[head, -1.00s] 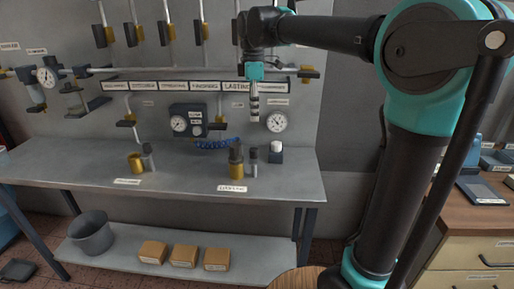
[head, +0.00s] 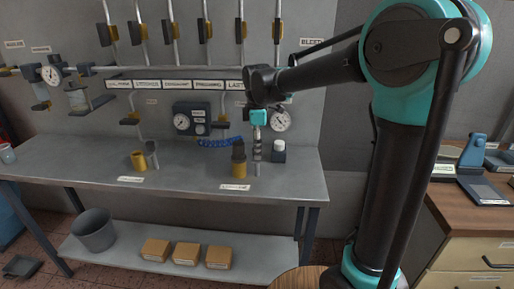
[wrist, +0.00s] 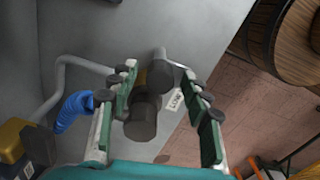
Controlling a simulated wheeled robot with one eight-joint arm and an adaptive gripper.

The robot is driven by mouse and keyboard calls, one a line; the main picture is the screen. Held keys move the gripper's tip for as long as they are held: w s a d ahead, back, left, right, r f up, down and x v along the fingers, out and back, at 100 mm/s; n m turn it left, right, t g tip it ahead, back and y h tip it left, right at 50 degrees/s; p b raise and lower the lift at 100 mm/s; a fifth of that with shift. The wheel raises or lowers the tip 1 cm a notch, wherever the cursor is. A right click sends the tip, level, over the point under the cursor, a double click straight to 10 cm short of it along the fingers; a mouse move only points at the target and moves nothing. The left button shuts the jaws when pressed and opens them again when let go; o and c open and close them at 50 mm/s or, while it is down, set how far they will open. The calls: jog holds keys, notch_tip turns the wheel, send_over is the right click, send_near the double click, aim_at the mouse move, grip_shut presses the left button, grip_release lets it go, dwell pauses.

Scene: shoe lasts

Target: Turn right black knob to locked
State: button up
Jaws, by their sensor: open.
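A black knob (head: 238,151) on a yellow base (head: 239,170) stands on the right part of the grey bench. My gripper (head: 257,155) points down beside it, just to its right in the head view, partly hiding a slim grey post there. In the wrist view my gripper (wrist: 163,95) is open, its two fingers spread. The dark round knob (wrist: 143,122) shows between the fingers, with a second dark grey cylinder (wrist: 160,74) beyond it. I cannot tell whether a finger touches either one.
A black-and-white cap-like part (head: 278,152) stands right of my gripper. Another yellow fitting (head: 138,161) stands farther left on the bench (head: 190,178). Gauges and a blue coiled hose (head: 220,142) are on the wall behind. Bench space between the fittings is clear.

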grip_shut()
dwell(0.3)
jog(key=m, duration=0.4)
jog(key=shift+m, duration=0.4)
jog(key=m, duration=0.4)
jog(key=shift+m, duration=0.3)
jog(key=m, duration=0.4)
jog(key=shift+m, duration=2.2)
